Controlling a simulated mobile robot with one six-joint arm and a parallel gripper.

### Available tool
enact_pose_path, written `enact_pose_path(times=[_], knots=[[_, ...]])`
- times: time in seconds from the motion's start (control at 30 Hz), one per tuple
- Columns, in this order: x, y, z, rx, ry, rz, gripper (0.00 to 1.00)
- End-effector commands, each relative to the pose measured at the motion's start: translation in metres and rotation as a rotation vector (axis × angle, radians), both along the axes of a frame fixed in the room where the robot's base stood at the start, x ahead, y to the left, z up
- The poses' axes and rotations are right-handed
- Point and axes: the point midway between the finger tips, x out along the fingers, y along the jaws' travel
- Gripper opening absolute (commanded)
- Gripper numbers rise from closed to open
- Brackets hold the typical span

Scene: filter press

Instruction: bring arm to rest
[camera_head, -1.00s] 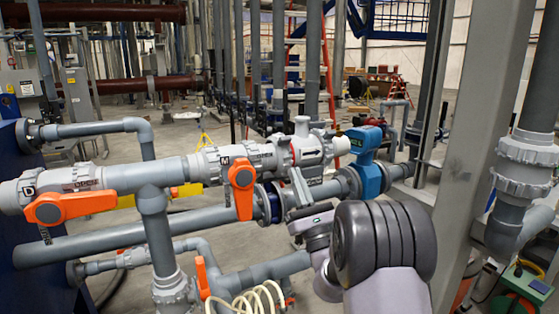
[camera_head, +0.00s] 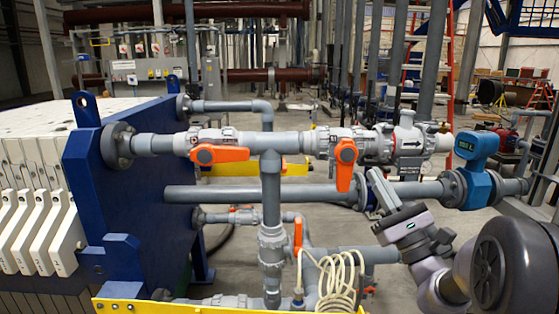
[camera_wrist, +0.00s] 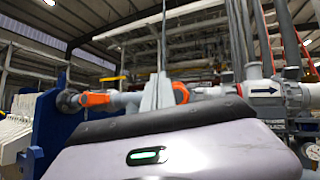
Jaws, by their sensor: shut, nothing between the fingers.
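My gripper (camera_head: 373,175) is at the lower right of the head view. Its grey fingers point up and to the left, in front of the grey pipes. In the wrist view my gripper (camera_wrist: 160,78) shows its two fingers together with nothing between them. My bent arm fills the lower right corner of the head view. From the head view, I cannot tell exactly how far the fingertips are from the pipe behind them.
Orange valve handles (camera_head: 220,154) and (camera_head: 346,152) sit on the upper grey pipe. A blue flow meter (camera_head: 476,168) is right of my gripper. The blue press plate (camera_head: 130,200) stands left. A coiled hose (camera_head: 336,282) hangs below.

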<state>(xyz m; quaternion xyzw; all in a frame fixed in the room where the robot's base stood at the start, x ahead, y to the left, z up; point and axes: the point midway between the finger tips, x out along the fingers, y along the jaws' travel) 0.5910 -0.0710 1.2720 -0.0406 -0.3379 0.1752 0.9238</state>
Motion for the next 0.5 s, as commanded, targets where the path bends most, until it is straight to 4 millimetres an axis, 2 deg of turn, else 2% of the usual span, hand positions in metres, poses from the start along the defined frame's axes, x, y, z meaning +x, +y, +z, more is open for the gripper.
enact_pose_path(times=[0.17, 0.27, 0.37, 0.4, 0.47, 0.5], knots=[[-0.03, 0.079, 0.01, -0.195, 0.044, 0.185, 0.0], [-0.062, 0.133, 0.006, -0.361, 0.076, 0.315, 0.0], [-0.116, 0.192, -0.012, -0.615, 0.113, 0.468, 0.0], [-0.147, 0.214, -0.026, -0.754, 0.126, 0.533, 0.0], [-0.198, 0.236, -0.057, -1.007, 0.141, 0.619, 0.0], [-0.233, 0.24, -0.082, -1.198, 0.146, 0.66, 0.0]])
